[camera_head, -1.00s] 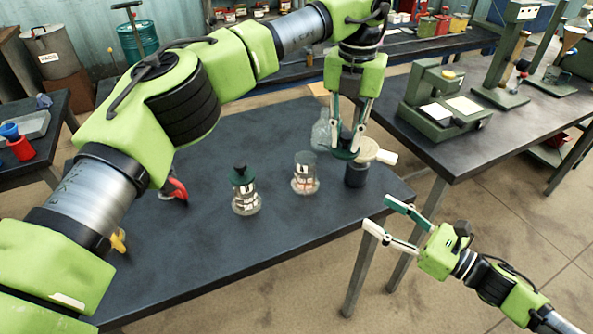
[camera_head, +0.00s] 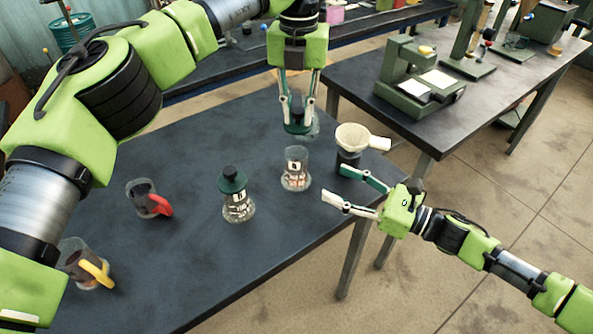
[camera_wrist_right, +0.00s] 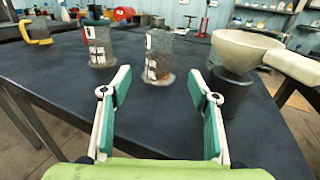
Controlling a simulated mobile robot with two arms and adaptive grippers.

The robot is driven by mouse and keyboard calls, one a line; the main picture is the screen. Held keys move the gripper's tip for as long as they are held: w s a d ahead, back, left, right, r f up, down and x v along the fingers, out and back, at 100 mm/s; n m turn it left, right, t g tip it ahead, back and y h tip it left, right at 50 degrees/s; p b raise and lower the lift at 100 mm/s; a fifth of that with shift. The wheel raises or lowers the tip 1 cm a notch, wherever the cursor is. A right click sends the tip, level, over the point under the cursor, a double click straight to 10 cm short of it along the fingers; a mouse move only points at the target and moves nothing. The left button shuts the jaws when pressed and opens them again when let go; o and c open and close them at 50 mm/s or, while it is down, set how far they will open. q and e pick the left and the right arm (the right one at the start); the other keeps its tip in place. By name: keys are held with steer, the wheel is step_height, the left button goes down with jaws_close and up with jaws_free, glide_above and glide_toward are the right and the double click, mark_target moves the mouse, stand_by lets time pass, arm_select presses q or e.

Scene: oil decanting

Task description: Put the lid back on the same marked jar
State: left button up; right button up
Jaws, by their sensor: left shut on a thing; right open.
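My left gripper (camera_head: 298,112) is shut on a dark green lid (camera_head: 297,128) and holds it in the air above and slightly behind the open glass jar (camera_head: 295,171). This jar has a white label with red marking and stands upright; it also shows in the right wrist view (camera_wrist_right: 158,62). A second jar (camera_head: 236,198) stands to its left with a green lid with a black knob on; it also shows in the right wrist view (camera_wrist_right: 100,48). My right gripper (camera_head: 334,182) is open and empty at the table's right edge, its fingers pointing toward the open jar.
A cream funnel (camera_head: 352,137) with a handle rests on a black stand (camera_wrist_right: 232,86), close to my right gripper. A red-handled jug (camera_head: 148,200) and a yellow-handled jug (camera_head: 84,264) stand at left. A clear glass vessel is partly hidden behind the lid. The table's front is clear.

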mark_target(306, 169)
arm_select(q)
steer(key=shift+w+a+f, duration=0.1)
steer(key=shift+a, duration=0.1)
arm_select(e)
steer(key=x, duration=1.1)
steer(key=shift+w+a, duration=0.1)
steer(key=shift+a, duration=0.3)
jaws_close()
arm_select(q)
steer(key=shift+f, duration=2.45)
